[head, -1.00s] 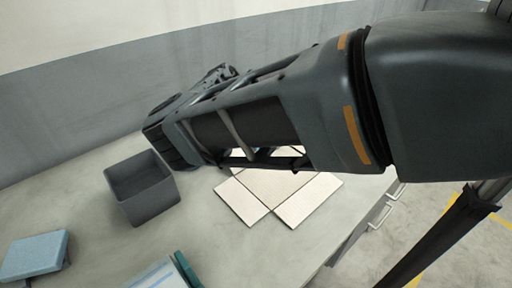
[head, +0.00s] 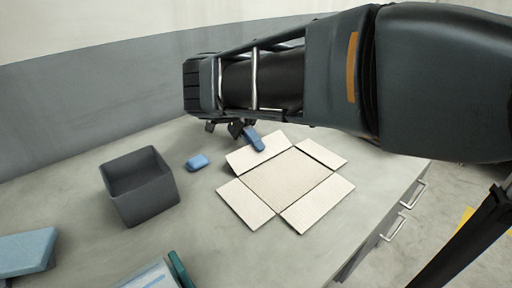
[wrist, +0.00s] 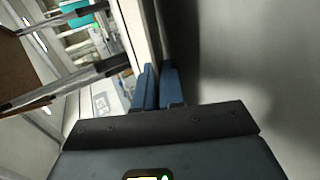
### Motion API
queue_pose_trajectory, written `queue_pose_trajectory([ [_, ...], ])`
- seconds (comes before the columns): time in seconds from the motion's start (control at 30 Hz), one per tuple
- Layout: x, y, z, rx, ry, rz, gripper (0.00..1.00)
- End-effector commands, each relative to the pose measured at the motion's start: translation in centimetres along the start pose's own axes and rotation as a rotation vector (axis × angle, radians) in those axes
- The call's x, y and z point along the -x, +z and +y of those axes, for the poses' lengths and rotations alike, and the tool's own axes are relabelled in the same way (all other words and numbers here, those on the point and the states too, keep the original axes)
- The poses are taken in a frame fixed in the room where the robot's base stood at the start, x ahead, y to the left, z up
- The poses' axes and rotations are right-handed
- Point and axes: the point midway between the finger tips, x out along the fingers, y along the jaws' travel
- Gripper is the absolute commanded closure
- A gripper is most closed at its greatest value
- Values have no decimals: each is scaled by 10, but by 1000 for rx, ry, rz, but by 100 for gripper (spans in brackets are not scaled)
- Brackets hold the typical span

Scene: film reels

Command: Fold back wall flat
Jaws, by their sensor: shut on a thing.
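The opened cardboard box (head: 290,180) lies on the counter in the head view, its walls spread out around the square base. The back wall (head: 243,158) is the flap nearest my gripper, leaning outward and low; I cannot tell whether it is fully flat. My gripper (head: 254,140) is at this wall's far edge, and a blue finger overlaps it. In the wrist view both blue fingers (wrist: 158,88) are close together at the end of a pale panel edge. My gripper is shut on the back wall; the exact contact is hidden.
A small blue block (head: 198,162) lies left of the box. A grey open bin (head: 140,200) stands farther left. A light blue object (head: 25,252) and a teal-edged item (head: 155,275) are at the front left. Drawers (head: 385,220) are under the counter's right edge.

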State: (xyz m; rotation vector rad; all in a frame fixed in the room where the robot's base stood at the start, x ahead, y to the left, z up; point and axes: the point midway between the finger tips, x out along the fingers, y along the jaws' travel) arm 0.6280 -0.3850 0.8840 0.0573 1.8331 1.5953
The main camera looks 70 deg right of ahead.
Motion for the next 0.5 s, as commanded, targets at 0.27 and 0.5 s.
queue_pose_trajectory([
  [0.27, 0, 0, 0, 1, 5, -2, 100],
  [0.5, 0, 0, 0, 1, 5, -2, 85],
])
